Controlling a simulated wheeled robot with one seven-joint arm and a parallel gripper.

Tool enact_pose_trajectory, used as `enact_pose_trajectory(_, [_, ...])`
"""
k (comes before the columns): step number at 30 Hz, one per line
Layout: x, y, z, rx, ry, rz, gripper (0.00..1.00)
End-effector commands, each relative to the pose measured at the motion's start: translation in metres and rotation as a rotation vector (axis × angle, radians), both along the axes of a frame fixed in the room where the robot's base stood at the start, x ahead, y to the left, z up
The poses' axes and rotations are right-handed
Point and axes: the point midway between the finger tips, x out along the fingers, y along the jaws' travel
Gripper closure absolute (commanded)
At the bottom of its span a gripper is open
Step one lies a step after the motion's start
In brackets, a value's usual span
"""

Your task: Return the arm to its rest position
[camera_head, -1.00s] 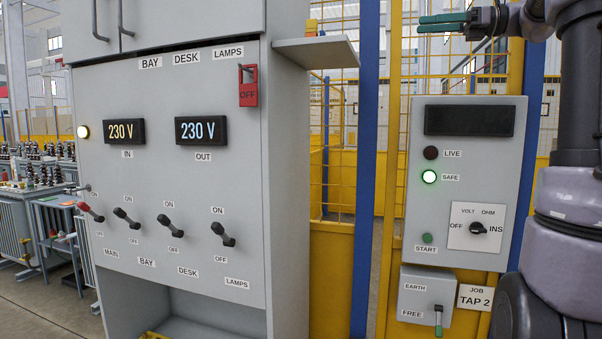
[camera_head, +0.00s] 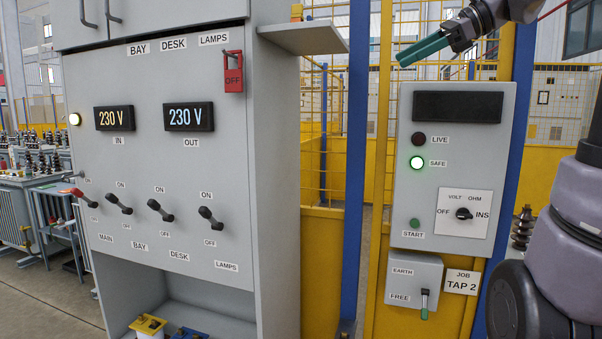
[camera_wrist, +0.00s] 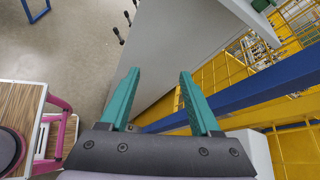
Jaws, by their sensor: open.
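My gripper (camera_head: 424,50) is at the upper right of the head view, in front of the yellow mesh fence and above the grey test box (camera_head: 456,165). Its green fingers point left and down. In the wrist view my gripper (camera_wrist: 157,95) has its two green fingers spread apart with nothing between them. Beyond the fingers the wrist view shows the side of a grey cabinet and the floor. My arm comes down the right edge of the head view.
A grey switch cabinet (camera_head: 165,75) fills the left, with a shelf (camera_head: 303,38) sticking out. A small EARTH box (camera_head: 412,283) hangs under the test box. The wrist view shows a pink-framed stool (camera_wrist: 62,115) at left and a blue post (camera_wrist: 260,90) at right.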

Motion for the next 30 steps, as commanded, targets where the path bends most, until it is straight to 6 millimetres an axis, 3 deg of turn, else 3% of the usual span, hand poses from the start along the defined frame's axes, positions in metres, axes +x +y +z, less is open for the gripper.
enact_pose_trajectory(5, [-0.054, 0.018, -0.078, -0.392, -0.202, 0.136, 0.36])
enact_pose_trajectory(9, [-0.097, 0.011, -0.145, -0.787, -0.443, 0.331, 0.36])
enact_pose_trajectory(12, [-0.116, 0.0, -0.177, -1.008, -0.596, 0.465, 0.36])
enact_pose_trajectory(17, [-0.129, -0.01, -0.2, -1.211, -0.752, 0.602, 0.36])
enact_pose_trajectory(25, [-0.13, -0.013, -0.205, -1.261, -0.789, 0.634, 0.36])
enact_pose_trajectory(27, [-0.13, -0.013, -0.205, -1.261, -0.788, 0.634, 0.5])
enact_pose_trajectory(30, [-0.13, -0.013, -0.205, -1.259, -0.787, 0.633, 0.5])
